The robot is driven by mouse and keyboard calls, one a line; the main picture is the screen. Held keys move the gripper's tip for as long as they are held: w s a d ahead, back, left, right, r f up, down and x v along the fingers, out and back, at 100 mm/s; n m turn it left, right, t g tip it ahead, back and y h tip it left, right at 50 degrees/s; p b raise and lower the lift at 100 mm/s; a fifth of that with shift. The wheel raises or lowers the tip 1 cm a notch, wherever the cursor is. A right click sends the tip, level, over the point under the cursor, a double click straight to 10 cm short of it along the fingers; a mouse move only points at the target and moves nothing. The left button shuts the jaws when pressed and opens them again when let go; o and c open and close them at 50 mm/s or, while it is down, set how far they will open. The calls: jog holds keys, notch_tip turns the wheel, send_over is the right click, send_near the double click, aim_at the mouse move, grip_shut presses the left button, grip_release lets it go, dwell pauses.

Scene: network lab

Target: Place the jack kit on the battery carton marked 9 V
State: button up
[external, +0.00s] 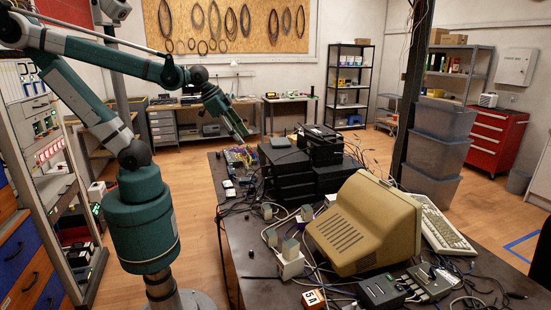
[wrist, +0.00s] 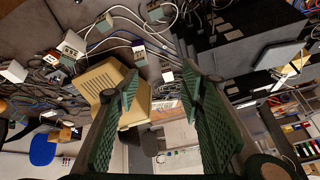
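My gripper (external: 240,128) is raised above the far left end of the dark table in the external view. In the wrist view its two green fingers (wrist: 160,80) stand well apart with nothing held between them. I cannot pick out the jack kit or a carton marked 9 V for sure. A small carton marked 5 A (external: 313,299) stands at the table's near edge. A white box with dark openings (external: 290,265) stands left of the beige monitor; a similar box is in the wrist view (wrist: 73,45). A white and purple box (wrist: 140,55) lies among cables.
The beige monitor (external: 365,225) fills the middle of the table (external: 235,245), with a keyboard (external: 440,225) to its right. Stacked black equipment (external: 288,170) stands near the gripper. Loose cables and small grey blocks (external: 272,237) clutter the left side.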

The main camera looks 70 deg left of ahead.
jog(key=s+a+n, duration=0.1)
jog(key=a+n, duration=0.1)
jog(key=s+a+n+t, duration=0.1)
jog(key=s+a+n, duration=0.1)
jog(key=shift+s+a+y, duration=0.1)
jog(key=shift+s+y, duration=0.15)
jog(key=shift+y, duration=0.05)
